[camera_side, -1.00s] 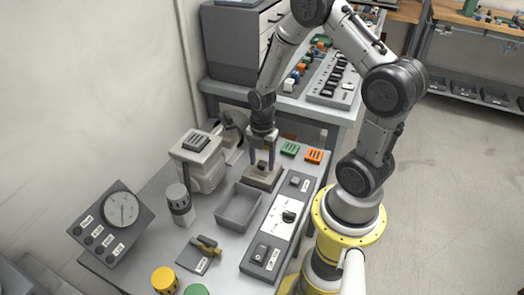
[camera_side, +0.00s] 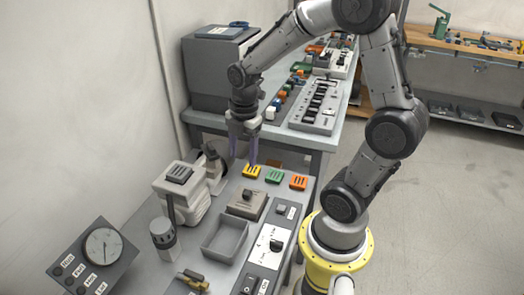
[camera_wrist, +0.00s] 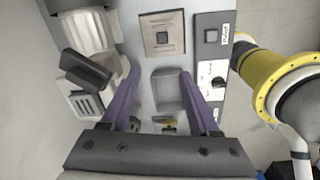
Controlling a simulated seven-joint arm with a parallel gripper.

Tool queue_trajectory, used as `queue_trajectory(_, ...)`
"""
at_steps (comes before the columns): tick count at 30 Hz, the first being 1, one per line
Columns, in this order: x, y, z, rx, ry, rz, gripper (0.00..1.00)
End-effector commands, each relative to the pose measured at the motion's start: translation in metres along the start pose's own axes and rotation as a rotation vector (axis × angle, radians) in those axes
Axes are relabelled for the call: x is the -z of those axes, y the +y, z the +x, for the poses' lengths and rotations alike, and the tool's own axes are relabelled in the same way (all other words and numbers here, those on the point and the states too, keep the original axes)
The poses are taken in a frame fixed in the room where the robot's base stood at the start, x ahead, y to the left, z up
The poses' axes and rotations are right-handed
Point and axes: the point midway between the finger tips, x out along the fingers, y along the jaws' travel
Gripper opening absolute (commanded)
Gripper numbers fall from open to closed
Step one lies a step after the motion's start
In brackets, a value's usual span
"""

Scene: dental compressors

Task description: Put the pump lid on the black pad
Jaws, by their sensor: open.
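The pump lid appears to be the beige square plate with a dark knob (camera_side: 247,204); it lies flat on the bench behind the grey tray. It also shows at the top of the wrist view (camera_wrist: 162,35). What lies directly under it is hidden, and I cannot make out a separate black pad there. A black slotted piece (camera_side: 180,175) sits on top of the pale grey pump. My gripper (camera_side: 244,161) is open and empty, raised above the bench beyond the plate, with its purple fingers apart.
Yellow (camera_side: 251,171), green (camera_side: 273,176) and orange (camera_side: 298,182) blocks stand beyond the plate. An empty grey tray (camera_side: 225,238) is in front. A switch panel (camera_side: 268,245) lies to the right. A gauge box (camera_side: 95,260) and a grey cylinder (camera_side: 163,234) are at left.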

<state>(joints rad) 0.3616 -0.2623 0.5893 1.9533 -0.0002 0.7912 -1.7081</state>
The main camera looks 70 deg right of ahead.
Motion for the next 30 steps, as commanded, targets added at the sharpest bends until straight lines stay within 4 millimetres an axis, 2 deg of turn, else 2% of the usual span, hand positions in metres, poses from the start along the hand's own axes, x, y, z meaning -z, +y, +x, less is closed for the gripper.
queue_trajectory(1,0.009,-0.004,-0.017,-0.037,0.0,0.076,0.62)
queue_trajectory(6,0.036,-0.029,-0.063,-0.143,0.037,0.418,0.62)
queue_trajectory(12,0.06,-0.068,-0.101,-0.239,0.151,0.817,0.62)
queue_trajectory(18,0.072,-0.104,-0.12,-0.273,0.293,1.148,0.62)
queue_trajectory(21,0.074,-0.115,-0.123,-0.272,0.342,1.253,0.62)
queue_trajectory(30,0.076,-0.122,-0.124,-0.265,0.377,1.334,0.62)
